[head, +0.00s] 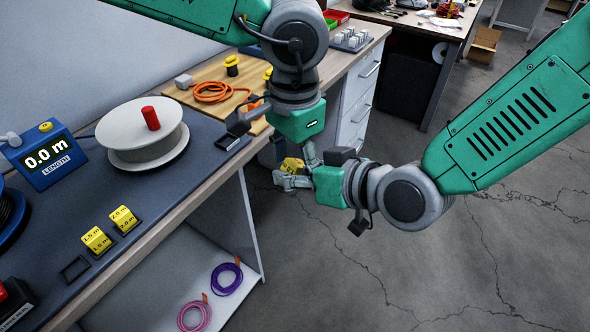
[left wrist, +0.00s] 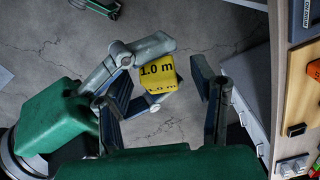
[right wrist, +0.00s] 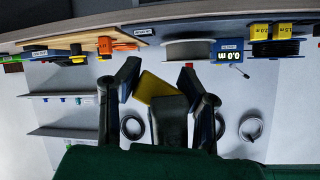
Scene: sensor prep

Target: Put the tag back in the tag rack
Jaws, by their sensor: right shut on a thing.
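The yellow tag (head: 292,164), marked 1.0 m in the left wrist view (left wrist: 158,72), is held in the air beyond the desk's edge. My right gripper (head: 290,180) is shut on it; the tag also shows between its fingers in the right wrist view (right wrist: 152,90). My left gripper (left wrist: 163,88) is open, with its fingers apart on either side of the tag. The tag rack on the desk shows an empty dark slot frame (head: 75,268), beside a 1.5 m tag (head: 97,240) and a 2.0 m tag (head: 124,219).
A white cable spool (head: 143,150) with a red knob and a blue length display (head: 45,156) reading 0.0 m stand behind the tags. A wooden board (head: 218,76) holds an orange cable (head: 215,92). Cable coils (head: 227,279) lie on the lower shelf. Floor to the right is clear.

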